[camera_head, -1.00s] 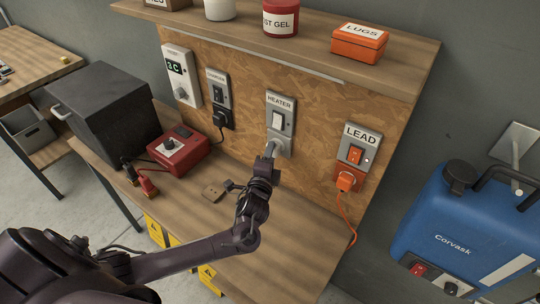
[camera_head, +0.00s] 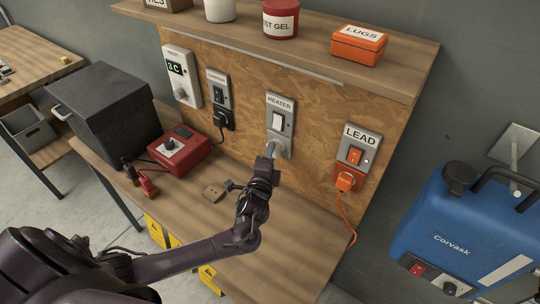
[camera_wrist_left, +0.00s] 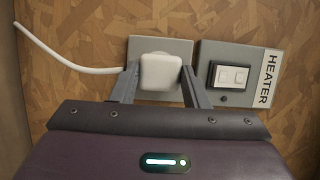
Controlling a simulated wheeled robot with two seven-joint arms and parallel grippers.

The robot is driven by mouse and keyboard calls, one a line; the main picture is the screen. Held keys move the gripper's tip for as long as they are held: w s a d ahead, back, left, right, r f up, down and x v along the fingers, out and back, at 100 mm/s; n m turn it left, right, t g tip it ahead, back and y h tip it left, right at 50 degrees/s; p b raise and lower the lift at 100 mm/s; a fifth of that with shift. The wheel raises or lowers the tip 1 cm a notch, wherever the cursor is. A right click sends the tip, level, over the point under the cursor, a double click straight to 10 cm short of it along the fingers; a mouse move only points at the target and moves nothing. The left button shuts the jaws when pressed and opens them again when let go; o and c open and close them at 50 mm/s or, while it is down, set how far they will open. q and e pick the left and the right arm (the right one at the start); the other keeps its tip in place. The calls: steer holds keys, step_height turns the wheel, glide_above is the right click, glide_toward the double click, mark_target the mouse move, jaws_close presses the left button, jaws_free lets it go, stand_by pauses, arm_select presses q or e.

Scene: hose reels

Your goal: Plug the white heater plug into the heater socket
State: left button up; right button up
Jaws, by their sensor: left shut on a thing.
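The white heater plug (camera_wrist_left: 160,72) is between the two fingers of my left gripper (camera_wrist_left: 158,85), which is shut on it. The plug lies in front of the grey heater socket plate (camera_wrist_left: 182,47) and seems to be against it; its pins are hidden, so I cannot tell how deep it sits. Its white cord (camera_wrist_left: 75,62) runs off to the left in the wrist view. In the head view my left gripper (camera_head: 268,162) reaches up to the heater socket (camera_head: 285,146), just below the HEATER switch (camera_head: 278,121). My right gripper is not in view.
The LEAD outlet (camera_head: 356,158) with an orange plug (camera_head: 346,181) is to the right. A black plug (camera_head: 222,118) sits in the outlet to the left. A red box (camera_head: 178,149) and a black case (camera_head: 102,116) stand on the bench. A shelf (camera_head: 310,57) overhangs the board.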

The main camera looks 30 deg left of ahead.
arm_select(q)
steer(key=shift+w+d, duration=0.1)
steer(key=shift+w, duration=0.35)
stand_by(0.4)
steer(key=o, duration=1)
steer(key=shift+s, duration=0.1)
steer(key=b+v, duration=0.2)
steer(key=v, duration=0.5)
steer(key=shift+s+d+b, duration=0.1)
steer(key=shift+s+b, duration=0.2)
